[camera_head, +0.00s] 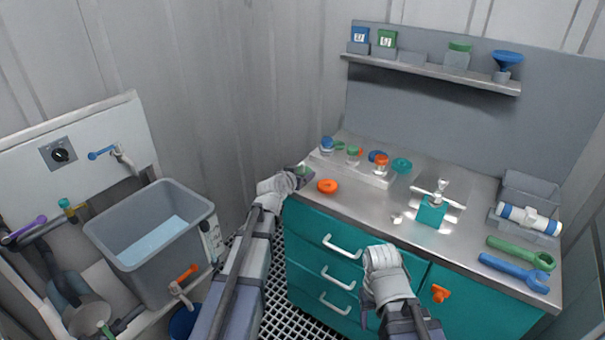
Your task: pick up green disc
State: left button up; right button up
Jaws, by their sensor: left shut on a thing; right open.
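My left gripper (301,177) is at the left end of the steel counter, beside the orange ring. It is shut on a small green thing (303,169), which looks like the green disc; the fingers hide most of it. My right gripper (369,299) is open in front of the teal drawers, below the counter edge, and its fingers are mostly hidden by its wrist.
An orange ring (327,186) lies on the counter (345,202). A teal disc (401,165), a teal block fixture (432,211) and green (520,252) and blue (514,272) wrenches are further right.

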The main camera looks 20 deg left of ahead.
pick_arm(q)
notch_tip(320, 180, up, 10)
jog(key=p, duration=1)
